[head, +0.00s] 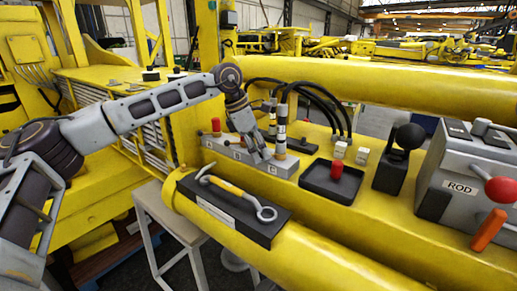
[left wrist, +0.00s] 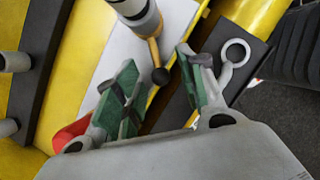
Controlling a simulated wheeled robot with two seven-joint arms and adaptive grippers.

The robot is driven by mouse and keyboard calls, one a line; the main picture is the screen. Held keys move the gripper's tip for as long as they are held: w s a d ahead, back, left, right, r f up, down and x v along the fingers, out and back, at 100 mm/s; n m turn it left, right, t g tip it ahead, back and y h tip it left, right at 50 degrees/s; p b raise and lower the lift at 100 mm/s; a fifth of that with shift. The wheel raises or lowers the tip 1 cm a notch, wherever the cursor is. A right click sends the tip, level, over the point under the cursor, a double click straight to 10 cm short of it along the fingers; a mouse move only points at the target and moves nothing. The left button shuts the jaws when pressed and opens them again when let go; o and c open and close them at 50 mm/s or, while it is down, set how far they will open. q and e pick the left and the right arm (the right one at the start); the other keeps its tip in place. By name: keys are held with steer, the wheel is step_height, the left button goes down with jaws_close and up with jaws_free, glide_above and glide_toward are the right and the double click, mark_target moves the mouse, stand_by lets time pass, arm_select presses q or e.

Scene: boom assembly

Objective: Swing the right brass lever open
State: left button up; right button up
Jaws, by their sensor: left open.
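A brass lever with a black ball end (left wrist: 160,75) shows in the left wrist view. It sticks out from a banded hose fitting (left wrist: 137,14), and its ball lies between my open fingers. My left gripper (head: 259,156) is over the grey block (head: 282,168) in the head view, beside the right hose fitting (head: 281,135). In the left wrist view my left gripper (left wrist: 158,92) has its two green pads apart, on either side of the lever. I cannot tell whether a pad touches it. The gripper hides the lever in the head view. My right gripper is not in view.
A red cap (head: 216,125) stands on the block's left end. A black tray (head: 222,209) with a yellow-handled tool (head: 230,187) lies in front. A black tray (head: 319,184) with a red piece (head: 336,169) is at right. Black hoses (head: 325,101) arch behind.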

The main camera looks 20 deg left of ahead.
arm_select(q)
jaws_close()
